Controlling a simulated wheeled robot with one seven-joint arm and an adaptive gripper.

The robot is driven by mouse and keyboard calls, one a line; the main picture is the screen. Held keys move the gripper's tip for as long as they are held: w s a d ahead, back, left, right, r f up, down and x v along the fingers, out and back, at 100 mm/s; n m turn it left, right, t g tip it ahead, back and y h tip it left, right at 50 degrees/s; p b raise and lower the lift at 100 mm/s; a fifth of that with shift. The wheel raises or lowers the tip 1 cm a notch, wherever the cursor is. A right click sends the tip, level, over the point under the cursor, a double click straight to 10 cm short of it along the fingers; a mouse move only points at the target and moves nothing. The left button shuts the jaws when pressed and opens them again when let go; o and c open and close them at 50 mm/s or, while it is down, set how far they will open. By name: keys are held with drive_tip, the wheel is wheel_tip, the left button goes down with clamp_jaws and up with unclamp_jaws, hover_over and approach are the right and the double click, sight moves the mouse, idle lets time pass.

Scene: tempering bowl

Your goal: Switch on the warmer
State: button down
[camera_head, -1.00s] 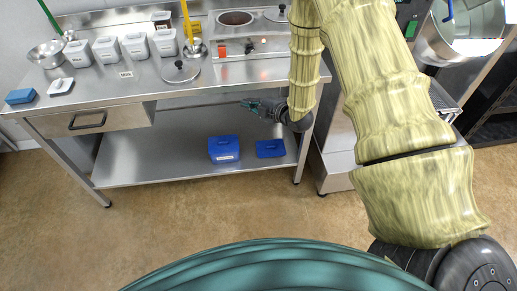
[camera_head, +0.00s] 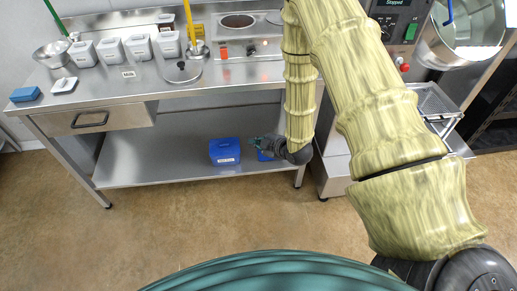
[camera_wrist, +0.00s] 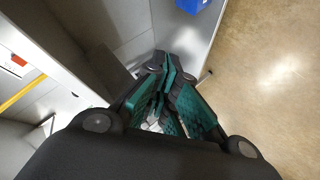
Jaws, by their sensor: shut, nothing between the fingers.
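The warmer (camera_head: 262,50) is a steel box with a round well (camera_head: 237,21) at the back of the worktop. An orange-red switch (camera_head: 223,53) is on its front; its on or off position is too small to tell. My arm hides the warmer's right part. My gripper (camera_head: 256,143) is below the worktop's front edge, in front of the lower shelf, well below the warmer and touching nothing that I can see. In the wrist view the teal fingers (camera_wrist: 168,70) are together and empty. An orange-red patch (camera_wrist: 19,60) shows at that view's left edge.
A blue box (camera_head: 224,152) stands on the lower shelf (camera_head: 160,160); another is partly behind my gripper. A black-knobbed lid (camera_head: 182,72), several lidded containers (camera_head: 110,49) and a steel bowl (camera_head: 50,54) are on the worktop. A machine stands at right. Floor in front is clear.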

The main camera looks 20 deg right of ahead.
drive_tip(key=shift+s+a+f+m, duration=0.1)
drive_tip(key=shift+s+f+m, duration=0.2)
drive_tip(key=shift+s+f, duration=0.3)
drive_tip(key=shift+s, duration=0.1)
